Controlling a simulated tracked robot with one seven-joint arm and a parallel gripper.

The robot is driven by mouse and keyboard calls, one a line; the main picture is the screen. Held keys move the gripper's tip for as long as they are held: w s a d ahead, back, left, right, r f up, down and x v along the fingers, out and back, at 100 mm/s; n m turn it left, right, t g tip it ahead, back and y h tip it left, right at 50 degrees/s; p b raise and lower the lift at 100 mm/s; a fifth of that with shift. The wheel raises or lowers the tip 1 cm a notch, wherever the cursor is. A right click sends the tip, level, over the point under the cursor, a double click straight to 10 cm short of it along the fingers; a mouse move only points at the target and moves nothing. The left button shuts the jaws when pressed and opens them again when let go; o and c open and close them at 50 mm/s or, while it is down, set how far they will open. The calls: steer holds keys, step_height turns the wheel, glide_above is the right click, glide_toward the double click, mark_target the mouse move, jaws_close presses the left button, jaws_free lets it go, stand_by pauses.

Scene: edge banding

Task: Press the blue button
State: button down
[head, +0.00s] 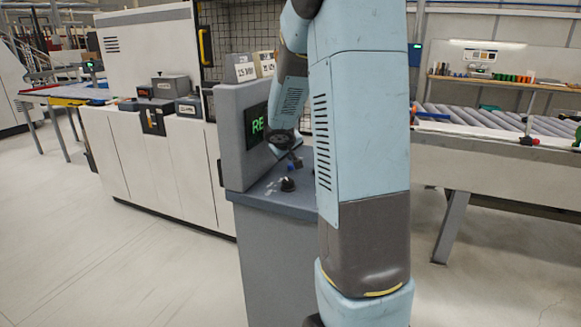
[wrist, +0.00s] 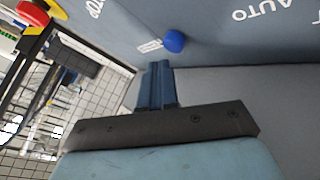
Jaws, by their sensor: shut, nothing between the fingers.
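The blue button (wrist: 175,41) is a small round cap on the grey panel in the wrist view, near the top middle, beside a small white label. My gripper (wrist: 157,66) is shut and empty, its dark blue fingers pointing toward the panel. In that picture the button lies just beyond the fingertips and slightly right, with a small gap between them. In the head view my gripper (head: 296,157) is over the console (head: 270,205), partly hidden by my arm; a small blue spot shows there, too small to tell apart from the fingers.
A black knob (head: 287,184) stands on the console top, near the upright screen (head: 255,124) with green letters. In the wrist view a red mushroom button (wrist: 38,12) is at top left, and white AUTO lettering (wrist: 260,10) at top right. A conveyor (head: 480,125) stands right.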

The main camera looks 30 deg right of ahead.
mark_target(290, 166)
steer(key=shift+r, duration=2.5)
steer(key=s+a+r+m+y, duration=0.1)
steer(key=s+a+r, duration=0.3)
steer(key=s, duration=0.4)
steer(key=s+a+r+m, duration=0.1)
steer(key=s+a+r, duration=0.2)
steer(key=s+a, duration=0.35)
steer(key=s+a+y, duration=0.1)
steer(key=s+a, duration=0.2)
steer(key=s, duration=0.3)
steer(key=s+a+g+y, duration=0.1)
steer(key=s+a+y, duration=0.1)
steer(key=s, duration=0.4)
steer(key=s+a+n+y, duration=0.1)
steer(key=s+a+y, duration=0.1)
steer(key=s+a, duration=0.3)
steer(key=shift+s+f, duration=0.25)
steer(key=shift+s, duration=0.75)
